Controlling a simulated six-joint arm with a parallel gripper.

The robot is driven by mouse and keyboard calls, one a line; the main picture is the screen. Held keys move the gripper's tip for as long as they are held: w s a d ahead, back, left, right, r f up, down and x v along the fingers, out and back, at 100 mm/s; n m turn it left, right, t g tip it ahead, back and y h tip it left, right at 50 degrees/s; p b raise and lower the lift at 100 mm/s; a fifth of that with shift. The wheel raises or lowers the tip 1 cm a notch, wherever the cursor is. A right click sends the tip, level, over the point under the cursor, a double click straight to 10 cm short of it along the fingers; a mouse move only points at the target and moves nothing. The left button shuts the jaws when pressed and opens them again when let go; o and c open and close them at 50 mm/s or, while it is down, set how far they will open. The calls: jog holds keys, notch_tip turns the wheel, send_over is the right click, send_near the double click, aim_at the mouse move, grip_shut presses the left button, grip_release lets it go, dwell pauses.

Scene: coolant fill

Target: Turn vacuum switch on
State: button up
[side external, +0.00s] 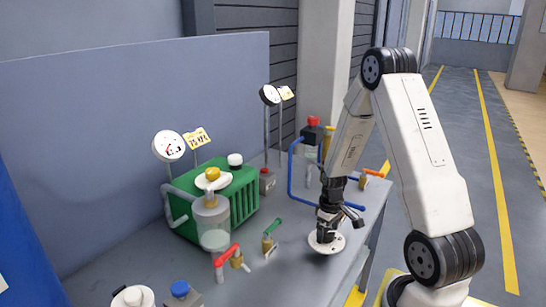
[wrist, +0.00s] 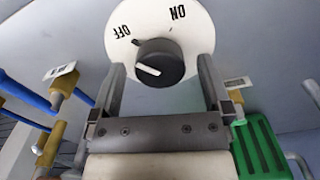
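The vacuum switch is a black round knob (wrist: 160,62) on a white dial plate (wrist: 195,28) lettered OFF and ON. A white line on the knob points to the left, roughly toward the OFF side. In the side external view the white dial plate (side external: 337,246) lies on the table below my gripper (side external: 326,226), which hides most of the knob. In the wrist view my gripper (wrist: 161,66) is open, one finger on each side of the knob, with gaps visible between fingers and knob.
A green ribbed unit (side external: 235,205) with a clear jar (side external: 211,222) stands left. Red-handled (side external: 227,255) and green-handled (side external: 272,228) valves stand between it and my gripper. Blue piping (side external: 292,180) and an orange-handled valve (side external: 372,173) are behind. Two gauges (side external: 168,146) (side external: 269,95) stand on posts.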

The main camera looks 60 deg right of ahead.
jog(key=c, duration=1.2)
jog(key=shift+m, duration=0.3)
jog(key=m, duration=0.3)
jog(key=shift+m, duration=0.4)
jog(key=m, duration=0.3)
jog(key=shift+m, duration=0.4)
jog(key=m, duration=0.4)
jog(key=shift+m, duration=1.9)
